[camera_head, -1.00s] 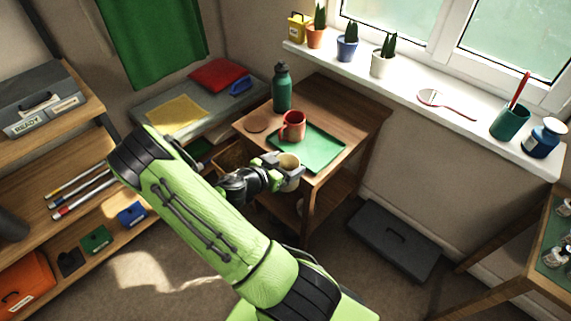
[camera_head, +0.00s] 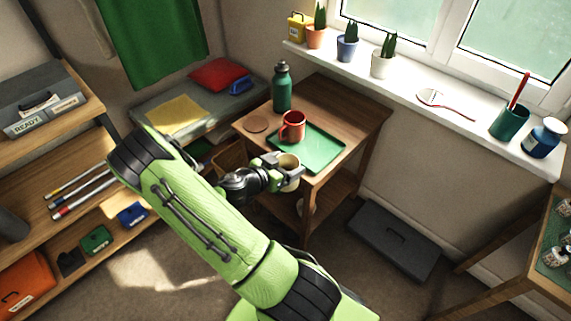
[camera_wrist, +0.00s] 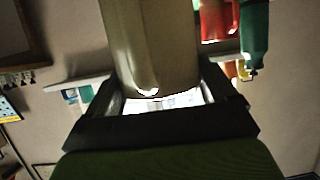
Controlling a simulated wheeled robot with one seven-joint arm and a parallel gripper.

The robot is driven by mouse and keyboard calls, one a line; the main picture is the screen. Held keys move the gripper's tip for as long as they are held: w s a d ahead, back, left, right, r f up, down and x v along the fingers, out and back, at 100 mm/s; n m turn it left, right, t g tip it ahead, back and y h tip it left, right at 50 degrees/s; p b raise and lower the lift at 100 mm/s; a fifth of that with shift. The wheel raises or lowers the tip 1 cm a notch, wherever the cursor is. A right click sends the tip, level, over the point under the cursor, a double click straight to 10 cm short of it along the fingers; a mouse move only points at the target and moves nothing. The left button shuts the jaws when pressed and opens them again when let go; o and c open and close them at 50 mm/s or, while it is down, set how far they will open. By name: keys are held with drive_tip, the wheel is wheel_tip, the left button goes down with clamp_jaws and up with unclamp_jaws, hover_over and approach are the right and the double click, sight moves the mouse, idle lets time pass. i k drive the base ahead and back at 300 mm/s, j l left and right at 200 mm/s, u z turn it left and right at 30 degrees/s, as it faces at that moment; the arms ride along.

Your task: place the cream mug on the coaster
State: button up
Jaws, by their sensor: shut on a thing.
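The cream mug (camera_head: 290,172) is held in my gripper (camera_head: 284,168), just off the near edge of the small wooden table. In the wrist view the mug (camera_wrist: 152,45) stands large between the fingers of my gripper (camera_wrist: 158,100), which is shut on it. The coaster (camera_head: 256,124), a round brown disc, lies bare at the table's left corner, beyond and to the left of my gripper. My gripper partly hides the mug in the head view.
The table (camera_head: 335,92) also bears a green tray (camera_head: 322,152), a red mug (camera_head: 293,124) on the tray's left part, and a green bottle (camera_head: 282,90) behind the coaster. The red mug and bottle stand close to the coaster.

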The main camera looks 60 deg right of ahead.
sight(252, 126)
drive_tip(key=i+l+u, duration=0.25)
drive_tip(key=i, duration=0.25)
drive_tip(key=i+l+u, duration=0.2)
drive_tip(key=i+l, duration=0.2)
drive_tip(key=i, duration=0.1)
